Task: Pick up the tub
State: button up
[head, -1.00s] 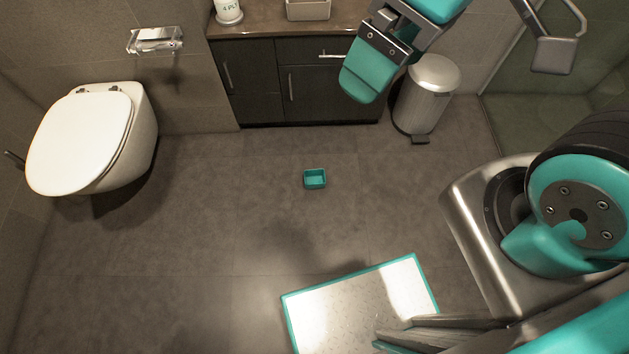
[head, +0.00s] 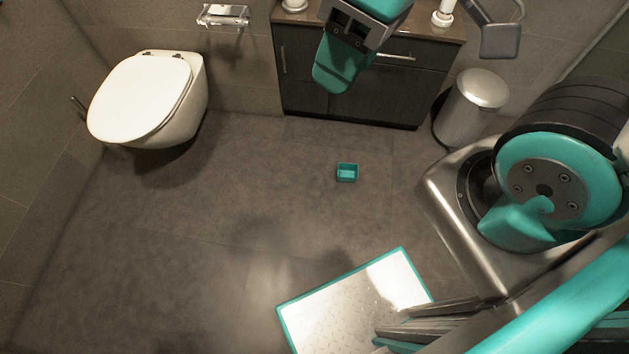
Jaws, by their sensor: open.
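The tub (head: 347,172) is a small teal open-topped box. It stands upright on the grey tiled floor in the middle of the head view, and it looks empty. My gripper (head: 338,72) is at the top of the view, in front of the dark cabinet. One teal finger shows clearly; the other is mostly hidden. It is open, with nothing seen in it. It is well apart from the tub, and appears above and beyond it in the picture.
A dark vanity cabinet (head: 300,75) stands behind the tub, with a metal bin (head: 468,108) to its right. A white toilet (head: 150,95) is at the left. A paper holder (head: 223,15) is on the wall. The floor around the tub is clear.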

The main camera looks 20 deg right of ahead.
aim_at(347, 172)
jog(key=u, duration=0.45)
jog(key=i, duration=0.9)
jog(key=z, duration=1.6)
